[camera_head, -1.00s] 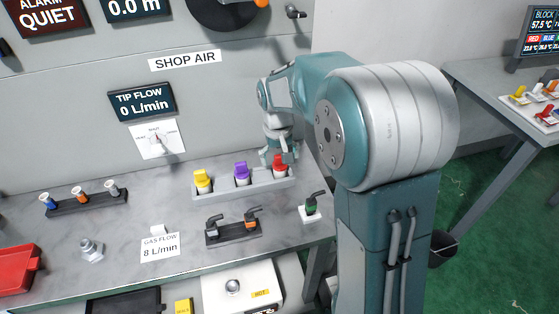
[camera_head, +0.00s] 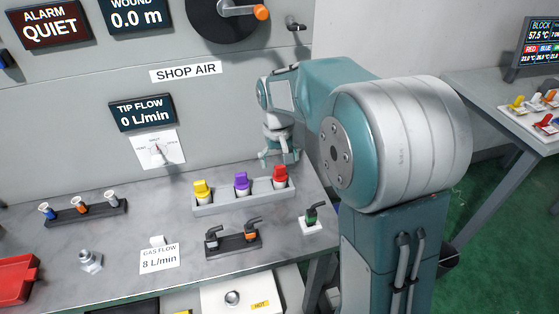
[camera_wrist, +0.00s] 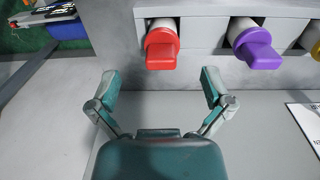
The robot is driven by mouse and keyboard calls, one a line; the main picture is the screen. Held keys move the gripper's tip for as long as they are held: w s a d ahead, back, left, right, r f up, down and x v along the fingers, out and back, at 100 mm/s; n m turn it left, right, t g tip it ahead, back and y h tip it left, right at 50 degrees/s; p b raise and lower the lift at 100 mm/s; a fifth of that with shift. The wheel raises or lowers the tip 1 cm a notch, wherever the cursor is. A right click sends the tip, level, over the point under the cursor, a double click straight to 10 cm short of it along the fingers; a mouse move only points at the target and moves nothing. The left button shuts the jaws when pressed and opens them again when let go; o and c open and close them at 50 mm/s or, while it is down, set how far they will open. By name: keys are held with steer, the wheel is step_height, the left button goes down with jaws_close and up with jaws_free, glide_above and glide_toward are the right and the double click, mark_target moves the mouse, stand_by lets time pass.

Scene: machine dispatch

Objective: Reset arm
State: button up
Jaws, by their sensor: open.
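My gripper (camera_wrist: 160,95) is open and empty in the wrist view, its two fingers spread apart. The red-capped piece (camera_wrist: 161,45) is beyond the fingertips, apart from them, in the grey rack. In the head view my gripper (camera_head: 280,158) is small, near the wall, behind and above the red-capped piece (camera_head: 280,176). My arm (camera_head: 395,145) fills the right middle of the head view and is bent toward the wall. The purple-capped piece (camera_head: 241,183) and yellow-capped piece (camera_head: 201,190) stand in the same grey rack (camera_head: 222,203).
A black holder (camera_head: 234,244) with two angled pieces and a green-marked piece (camera_head: 311,220) stand in front of the rack. A dark rack (camera_head: 80,215) holds several small pieces at left. The panel wall (camera_head: 230,105) rises close behind my gripper.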

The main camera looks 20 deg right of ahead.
stand_by(0.4)
steer(key=s+r+t, duration=0.2)
steer(key=s+r, duration=0.2)
steer(key=s, duration=0.8)
steer(key=s+r+t, duration=0.3)
steer(key=s+r, duration=0.2)
steer(key=s, duration=0.7)
steer(key=shift+t, duration=0.3)
